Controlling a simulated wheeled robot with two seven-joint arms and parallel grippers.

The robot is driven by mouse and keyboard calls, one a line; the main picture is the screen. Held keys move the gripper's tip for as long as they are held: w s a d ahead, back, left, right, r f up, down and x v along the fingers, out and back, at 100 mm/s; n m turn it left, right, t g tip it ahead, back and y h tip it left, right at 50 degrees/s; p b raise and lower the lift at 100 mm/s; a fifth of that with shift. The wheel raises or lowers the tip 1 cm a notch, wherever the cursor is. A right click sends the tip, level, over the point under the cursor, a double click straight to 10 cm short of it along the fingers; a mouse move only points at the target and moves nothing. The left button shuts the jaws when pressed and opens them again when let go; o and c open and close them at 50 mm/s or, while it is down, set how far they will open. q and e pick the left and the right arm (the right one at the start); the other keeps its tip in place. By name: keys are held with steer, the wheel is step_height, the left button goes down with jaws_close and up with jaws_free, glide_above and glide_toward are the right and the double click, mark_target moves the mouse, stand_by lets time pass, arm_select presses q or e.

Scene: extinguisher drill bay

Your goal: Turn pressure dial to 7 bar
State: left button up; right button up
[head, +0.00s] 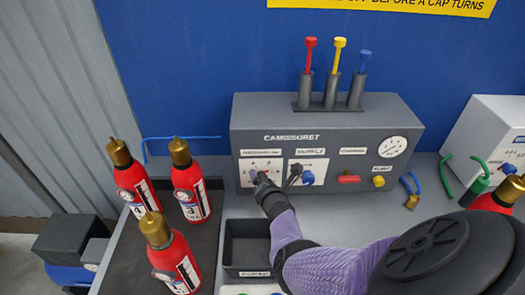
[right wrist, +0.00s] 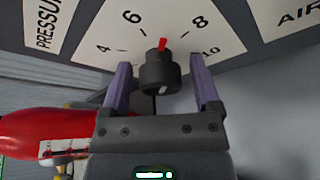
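The pressure dial is a dark round knob (right wrist: 160,76) with a red pointer on a white scale plate (right wrist: 105,28) in the right wrist view. The pointer stands between the 6 and the 8, about midway. My right gripper (right wrist: 160,63) is open, with one purple finger on each side of the knob and a visible gap on both sides. In the head view my right gripper (head: 262,180) is at the left plate of the grey console (head: 330,118) and hides most of the dial. My left gripper is not in view.
Several red extinguishers (head: 188,180) stand left of my right arm; one (right wrist: 45,133) shows close by in the wrist view. A dark open tray (head: 246,226) lies below the console. A second selector (head: 294,173), a red lever (head: 349,179) and a round gauge (head: 392,147) are to the right.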

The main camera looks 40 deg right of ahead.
steer(key=shift+o, duration=0.3)
steer(key=shift+r, duration=0.1)
steer(key=p+v, duration=0.6)
steer(key=v, duration=0.3)
steer(key=shift+s+a, duration=0.15)
steer(key=shift+s, duration=0.2)
